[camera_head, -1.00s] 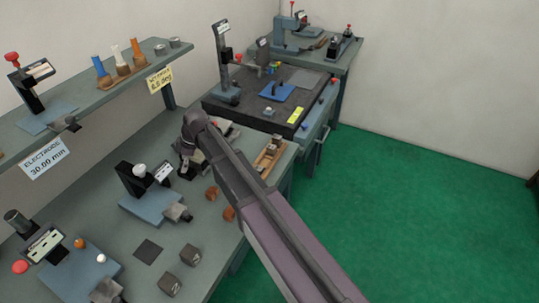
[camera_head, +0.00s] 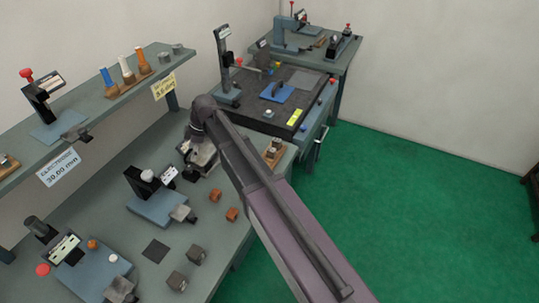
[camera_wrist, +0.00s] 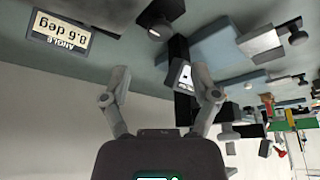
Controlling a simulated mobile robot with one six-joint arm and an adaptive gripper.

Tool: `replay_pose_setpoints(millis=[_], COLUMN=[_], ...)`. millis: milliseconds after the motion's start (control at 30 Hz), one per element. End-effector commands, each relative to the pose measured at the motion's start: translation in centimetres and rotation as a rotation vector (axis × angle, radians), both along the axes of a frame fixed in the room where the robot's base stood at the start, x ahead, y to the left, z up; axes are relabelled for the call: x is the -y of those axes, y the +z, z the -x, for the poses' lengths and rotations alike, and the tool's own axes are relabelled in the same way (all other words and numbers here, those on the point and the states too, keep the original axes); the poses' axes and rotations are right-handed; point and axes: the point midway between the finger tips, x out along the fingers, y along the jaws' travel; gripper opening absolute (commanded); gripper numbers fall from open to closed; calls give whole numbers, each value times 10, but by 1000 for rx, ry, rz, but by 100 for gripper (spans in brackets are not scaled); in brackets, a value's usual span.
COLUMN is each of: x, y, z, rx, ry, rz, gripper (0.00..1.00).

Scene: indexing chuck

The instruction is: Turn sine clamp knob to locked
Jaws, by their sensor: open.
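My gripper (camera_wrist: 160,76) is open, with nothing between its fingers. In the head view it hangs over the back of the long bench, in front of a fixture with a pale plate (camera_head: 205,158) that my arm partly covers. The wrist view looks upside down. An angle label reading 8.6 deg (camera_wrist: 61,35) is at upper left. A black post with a small white display (camera_wrist: 184,77) stands beyond the fingers. A dark round knob with a grey end (camera_wrist: 167,9) is at the top, apart from the fingers. I cannot tell which knob is the sine clamp knob.
A blue fixture with a white knob (camera_head: 147,175) stands in front of my gripper, with brown blocks (camera_head: 215,195) and dark blocks (camera_head: 197,254) nearby. A shelf (camera_head: 95,119) overhangs the bench's left side. A wooden tray (camera_head: 273,152) sits right of my arm.

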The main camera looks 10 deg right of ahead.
Motion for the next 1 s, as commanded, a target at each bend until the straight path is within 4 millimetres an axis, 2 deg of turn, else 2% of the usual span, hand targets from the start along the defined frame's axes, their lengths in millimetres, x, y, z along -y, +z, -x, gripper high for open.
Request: replay_pose_setpoints(millis=[33,700,1000], x=[2,25,65], y=[9,65,54], z=[0,-4,12], rx=[0,0,-52], ry=[-1,-1,-188], rz=[0,0,54], gripper=[78,78,78])
